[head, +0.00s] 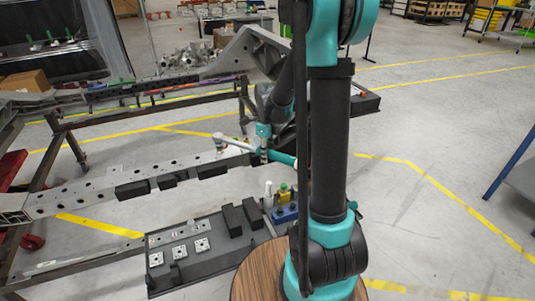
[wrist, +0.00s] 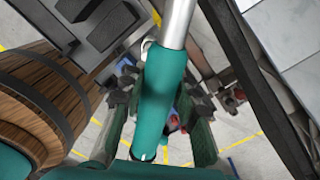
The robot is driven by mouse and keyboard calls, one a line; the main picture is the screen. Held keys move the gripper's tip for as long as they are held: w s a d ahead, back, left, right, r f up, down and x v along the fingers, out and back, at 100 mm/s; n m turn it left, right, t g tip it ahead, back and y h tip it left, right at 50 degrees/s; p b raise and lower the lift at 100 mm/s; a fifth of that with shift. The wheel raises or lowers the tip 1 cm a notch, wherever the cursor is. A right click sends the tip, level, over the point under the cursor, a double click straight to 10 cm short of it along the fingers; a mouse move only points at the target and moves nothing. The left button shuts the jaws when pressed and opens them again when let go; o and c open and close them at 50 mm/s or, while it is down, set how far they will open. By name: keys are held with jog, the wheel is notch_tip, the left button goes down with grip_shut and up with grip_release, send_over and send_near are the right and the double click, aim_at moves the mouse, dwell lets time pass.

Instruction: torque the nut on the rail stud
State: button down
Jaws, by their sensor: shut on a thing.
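My gripper (head: 263,152) is shut around the teal handle of a torque wrench (head: 283,160). In the wrist view the fingers (wrist: 160,112) lie on both sides of the teal grip (wrist: 163,88), and a silver shaft (wrist: 180,20) runs out of the top of the picture. In the head view the shaft runs left to a pale round head (head: 218,137) over the far edge of the grey rail (head: 140,185). Whether the head is on the stud or above it I cannot tell. The nut and the rail stud are too small or hidden to make out.
A wooden barrel (head: 246,275) stands near my arm and shows in the wrist view (wrist: 35,100).

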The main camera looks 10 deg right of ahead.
jog(key=shift+s+a, duration=0.35)
jog(key=shift+s, duration=0.05)
jog(key=shift+a+m, duration=0.1)
jog(key=shift+m, duration=0.2)
jog(key=shift+r, duration=1.05)
dwell(0.8)
jog(key=shift+r, duration=2.45)
